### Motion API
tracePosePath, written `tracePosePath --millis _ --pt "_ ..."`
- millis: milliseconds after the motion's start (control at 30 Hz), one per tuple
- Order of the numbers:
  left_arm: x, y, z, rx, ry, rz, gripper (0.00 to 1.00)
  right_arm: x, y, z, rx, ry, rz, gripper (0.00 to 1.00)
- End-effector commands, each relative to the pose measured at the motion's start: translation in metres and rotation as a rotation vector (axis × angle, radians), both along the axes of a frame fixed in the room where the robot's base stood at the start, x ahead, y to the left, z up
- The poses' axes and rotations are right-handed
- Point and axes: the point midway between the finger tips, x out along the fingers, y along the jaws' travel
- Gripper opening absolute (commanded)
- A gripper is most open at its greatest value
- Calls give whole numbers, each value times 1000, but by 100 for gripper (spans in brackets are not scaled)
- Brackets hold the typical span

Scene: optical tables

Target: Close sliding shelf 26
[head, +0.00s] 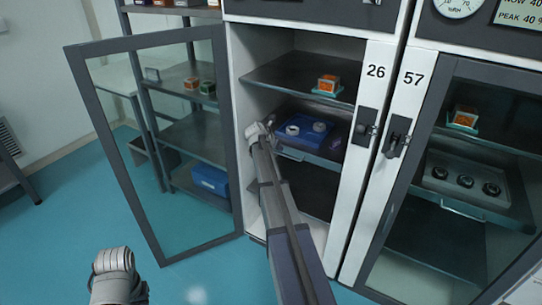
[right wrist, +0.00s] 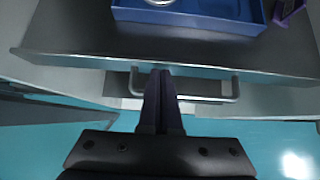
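Cabinet 26 (head: 375,72) stands open, its glass-paned door (head: 148,130) swung out to the left. Inside, a dark sliding shelf (head: 322,160) with a front handle (head: 290,155) carries a blue tray. The right wrist view shows this shelf (right wrist: 200,50), its front edge and the metal handle (right wrist: 234,90). My right gripper (head: 271,128) is at the shelf front, left of centre. Its fingers (right wrist: 160,75) are together, with nothing seen between them. They overlap the handle in the picture; contact cannot be told.
The blue tray (head: 318,124) holds round pale items; a small purple object (head: 335,142) lies beside it. An upper shelf (head: 275,75) holds an orange item (head: 327,85). Closed cabinet 57 (head: 413,79) adjoins at right. A rack (head: 195,135) stands behind the open door. Teal floor is clear in front.

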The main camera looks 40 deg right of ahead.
Motion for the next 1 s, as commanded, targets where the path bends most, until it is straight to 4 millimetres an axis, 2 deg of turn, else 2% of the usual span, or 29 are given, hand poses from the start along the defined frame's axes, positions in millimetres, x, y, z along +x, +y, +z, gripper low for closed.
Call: tracePosePath --millis 33,200,733,867,1000 --pt "0 0 0 0 0 0 36 4 -8 0 0 0 -1 0" --pt "0 0 0 0 0 0 36 8 -19 0 1 0 -1 0" --pt "0 0 0 0 0 0 36 11 -27 1 -6 -1 0 0" --pt "0 0 5 0 0 0 36 10 -23 6 -7 -1 0 0" --pt "0 0 22 0 0 0 36 6 -6 22 -5 0 2 0"
